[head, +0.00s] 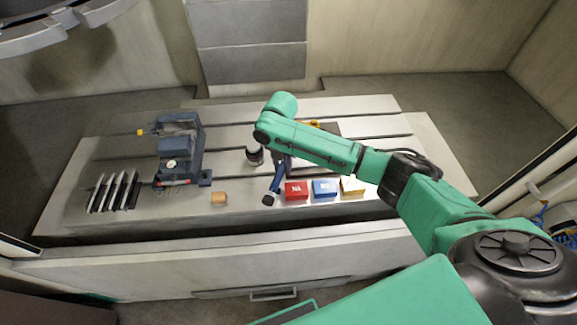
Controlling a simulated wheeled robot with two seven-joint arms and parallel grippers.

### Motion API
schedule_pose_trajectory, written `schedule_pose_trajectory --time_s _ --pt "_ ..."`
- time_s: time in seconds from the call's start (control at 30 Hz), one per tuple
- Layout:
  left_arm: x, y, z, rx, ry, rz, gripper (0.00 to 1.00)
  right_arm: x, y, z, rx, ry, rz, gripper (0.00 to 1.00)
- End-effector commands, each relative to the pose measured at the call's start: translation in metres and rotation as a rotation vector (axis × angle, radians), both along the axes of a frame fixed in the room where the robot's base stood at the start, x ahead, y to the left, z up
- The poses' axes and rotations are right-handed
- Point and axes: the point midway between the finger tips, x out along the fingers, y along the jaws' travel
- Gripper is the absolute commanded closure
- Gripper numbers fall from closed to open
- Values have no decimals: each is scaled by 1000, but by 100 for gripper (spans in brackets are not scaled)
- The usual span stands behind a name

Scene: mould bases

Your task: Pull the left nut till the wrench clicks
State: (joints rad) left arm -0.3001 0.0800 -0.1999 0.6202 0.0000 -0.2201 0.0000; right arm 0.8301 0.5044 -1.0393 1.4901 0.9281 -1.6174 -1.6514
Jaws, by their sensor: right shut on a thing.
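My right arm reaches in from the right, and its right gripper (281,159) points down over the middle of the table, mostly hidden behind the green forearm. It is shut on the wrench (274,185), whose blue handle with a dark end slants down and toward the front edge. The wrench's head and the left nut are hidden by my arm, so I cannot tell how they meet. My left gripper is not in view.
Red (296,191), blue (324,189) and yellow (352,187) boxes stand close right of the handle.

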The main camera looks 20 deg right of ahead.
Motion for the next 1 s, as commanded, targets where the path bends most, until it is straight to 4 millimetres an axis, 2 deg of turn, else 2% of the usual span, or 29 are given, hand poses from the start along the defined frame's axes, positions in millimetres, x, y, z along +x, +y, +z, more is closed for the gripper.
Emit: schedule_pose_trajectory --time_s 1.0 --pt "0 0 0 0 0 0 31 9 12 0 9 -4 -81 100"
